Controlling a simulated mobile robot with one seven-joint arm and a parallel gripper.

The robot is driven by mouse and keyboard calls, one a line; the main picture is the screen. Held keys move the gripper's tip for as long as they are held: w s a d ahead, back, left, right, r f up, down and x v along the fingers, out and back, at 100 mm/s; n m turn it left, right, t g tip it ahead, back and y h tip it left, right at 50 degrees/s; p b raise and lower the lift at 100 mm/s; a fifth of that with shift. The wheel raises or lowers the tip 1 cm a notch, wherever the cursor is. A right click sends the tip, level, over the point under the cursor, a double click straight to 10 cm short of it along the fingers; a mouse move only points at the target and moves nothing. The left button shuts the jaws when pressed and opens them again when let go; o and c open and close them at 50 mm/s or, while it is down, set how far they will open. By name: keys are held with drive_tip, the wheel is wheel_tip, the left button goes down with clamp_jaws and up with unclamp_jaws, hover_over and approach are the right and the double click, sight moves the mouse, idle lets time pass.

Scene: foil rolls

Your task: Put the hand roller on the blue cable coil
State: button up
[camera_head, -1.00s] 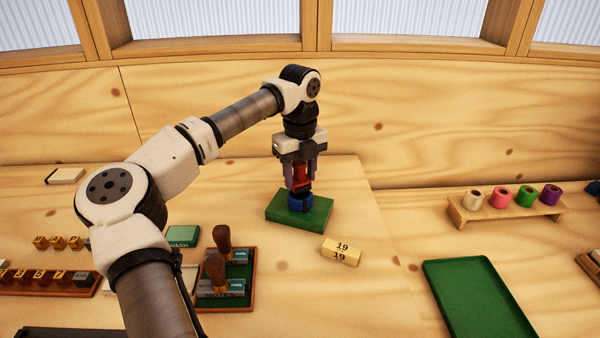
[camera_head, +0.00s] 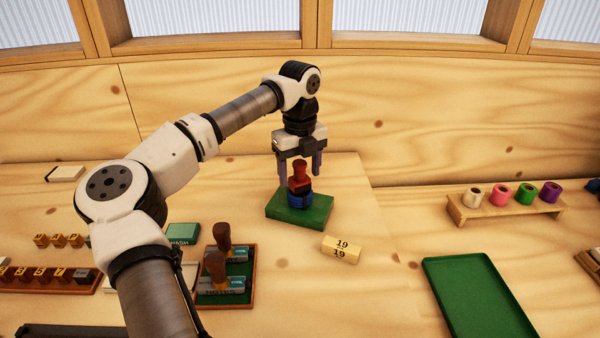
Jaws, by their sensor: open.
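The hand roller (camera_head: 299,173), a red piece with a knob-like top, stands upright on the blue cable coil (camera_head: 299,200). The coil sits on a green block (camera_head: 314,217) on the wooden bench. My gripper (camera_head: 300,170) is open, pointing down, with its purple fingers apart on either side of the roller's top. The fingers do not appear to touch the roller. The contact between roller and coil is small in the picture, but no gap shows.
A yellow block marked 19 (camera_head: 341,250) lies in front of the green block. Stamps stand in a tray (camera_head: 251,299) to the left. A rack (camera_head: 463,217) of coloured rolls and a green tray (camera_head: 430,271) are at the right. Bench between them is clear.

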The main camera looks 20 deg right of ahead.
sight(300, 162)
wheel_tip(300, 162, up, 11)
drive_tip(key=shift+r+b, duration=0.2)
drive_tip(key=shift+b, duration=0.4)
